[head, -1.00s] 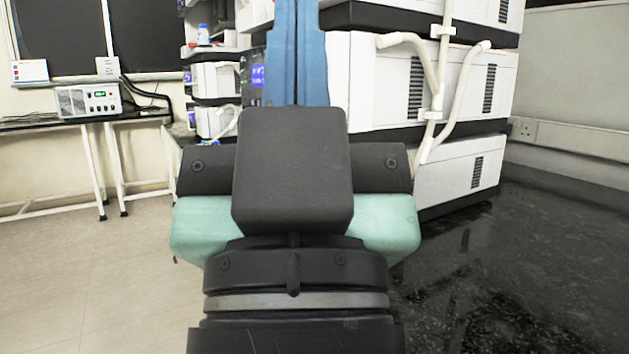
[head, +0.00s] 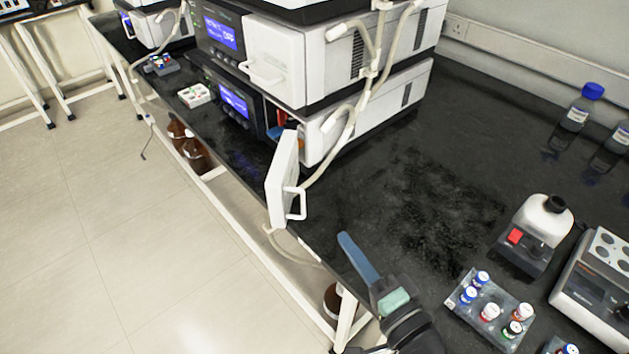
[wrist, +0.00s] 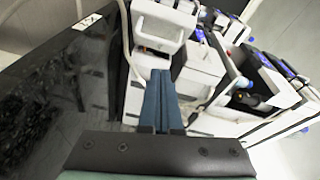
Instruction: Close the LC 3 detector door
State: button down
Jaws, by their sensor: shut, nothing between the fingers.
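The open detector door (head: 283,178) is a white panel with a white loop handle. It stands swung out from the lower unit of the nearest instrument stack (head: 370,105), over the bench's front edge. An LC 3 label is not readable. My gripper (head: 343,238), with long blue fingers, is shut and empty. It is in front of the door, to its lower right in the head view, with a visible gap.
A closed white door (head: 277,55) sits on the unit above. Pale tubes (head: 352,110) hang along the stack's side. A vial rack (head: 490,308), a mixer (head: 535,235) and bottles (head: 575,118) stand to the right. The dark bench between is clear.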

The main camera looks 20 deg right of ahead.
jog(key=s+d+f+m+p, duration=0.1)
jog(key=s+d+m, duration=0.1)
jog(key=s+m, duration=0.15)
jog(key=w+a+p, duration=0.1)
jog(key=w+a, duration=0.3)
jog(key=w, duration=0.8)
jog(key=shift+w+n+h, duration=0.15)
jog(key=shift+n+h, duration=0.15)
jog(key=shift+n, duration=0.05)
jog(key=shift+f, duration=0.15)
